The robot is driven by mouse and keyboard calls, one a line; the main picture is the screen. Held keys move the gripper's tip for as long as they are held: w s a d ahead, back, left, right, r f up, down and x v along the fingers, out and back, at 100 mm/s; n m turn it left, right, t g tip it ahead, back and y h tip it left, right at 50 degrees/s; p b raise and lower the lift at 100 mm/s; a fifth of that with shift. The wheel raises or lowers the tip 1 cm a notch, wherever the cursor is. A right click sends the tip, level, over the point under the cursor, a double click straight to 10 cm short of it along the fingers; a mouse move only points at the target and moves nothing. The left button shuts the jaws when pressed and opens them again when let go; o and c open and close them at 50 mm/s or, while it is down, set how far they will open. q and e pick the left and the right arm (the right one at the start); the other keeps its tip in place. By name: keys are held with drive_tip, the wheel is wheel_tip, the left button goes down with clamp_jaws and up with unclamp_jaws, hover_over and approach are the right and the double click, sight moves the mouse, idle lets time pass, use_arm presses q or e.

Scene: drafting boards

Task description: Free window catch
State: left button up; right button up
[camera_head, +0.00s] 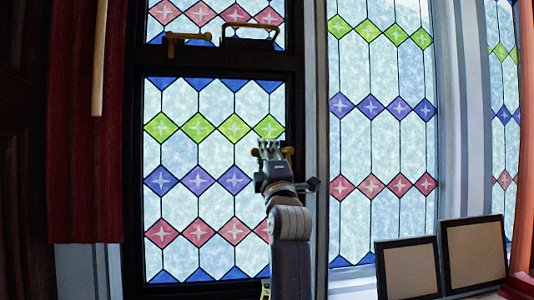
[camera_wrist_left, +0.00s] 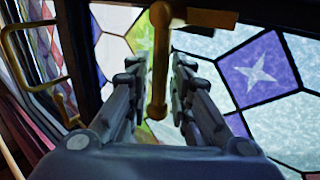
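A brass window catch (camera_wrist_left: 158,60) shows large in the left wrist view, with one long arm and a crossbar (camera_wrist_left: 205,17). In the head view my left gripper (camera_head: 270,148) is raised in front of the right upright of the dark lower sash and hides most of this catch; a brass end (camera_head: 287,151) shows beside it. In the wrist view the left gripper (camera_wrist_left: 157,90) is open, one finger on each side of the catch's arm. A gap shows on both sides; contact is not clear. My right gripper is in neither view.
Above, another brass fitting (camera_head: 187,38) and a bail handle (camera_head: 250,38) sit on the dark crossrail; the handle also shows in the wrist view (camera_wrist_left: 32,50). A red curtain (camera_head: 88,150) hangs at left. Framed boards (camera_head: 408,268) stand at lower right.

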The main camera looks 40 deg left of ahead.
use_arm(q)
drive_tip(key=v, duration=1.2)
idle(0.3)
